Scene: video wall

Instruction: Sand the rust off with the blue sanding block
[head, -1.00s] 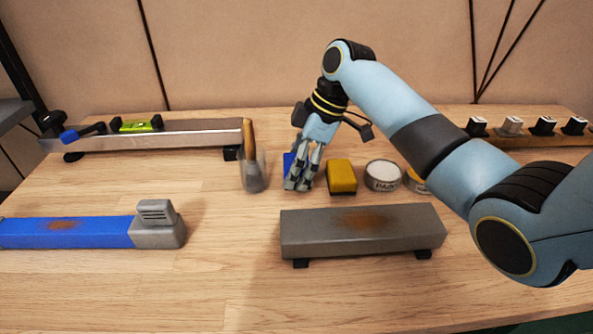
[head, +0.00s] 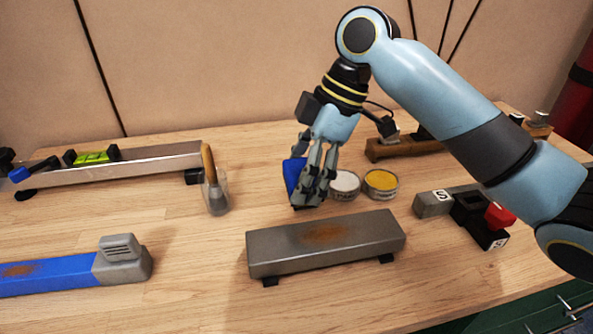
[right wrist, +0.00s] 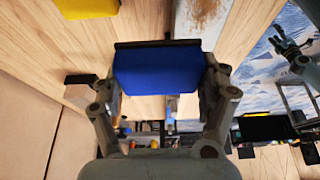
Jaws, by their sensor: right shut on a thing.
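My right gripper (head: 316,195) is shut on the blue sanding block (head: 291,177) and holds it above the table, behind the grey bar. In the right wrist view, the blue block (right wrist: 158,70) sits between the two fingers, with a thin dark layer on one face. The grey metal bar (head: 375,231) rests on small black feet, with a brown rust patch (head: 325,233) on its top. Its rusty end shows at the top of the right wrist view (right wrist: 203,12). A dark fingered shape (right wrist: 287,45) there may be my left gripper; its jaws are unclear.
A blue bar with rust (head: 60,275) lies at front left. A brush in a glass (head: 216,190), two round tins (head: 381,184) and a level (head: 93,156) on a metal bar stand around. Grey and red blocks (head: 485,215) lie right. A yellow block (right wrist: 85,8) shows in the wrist view.

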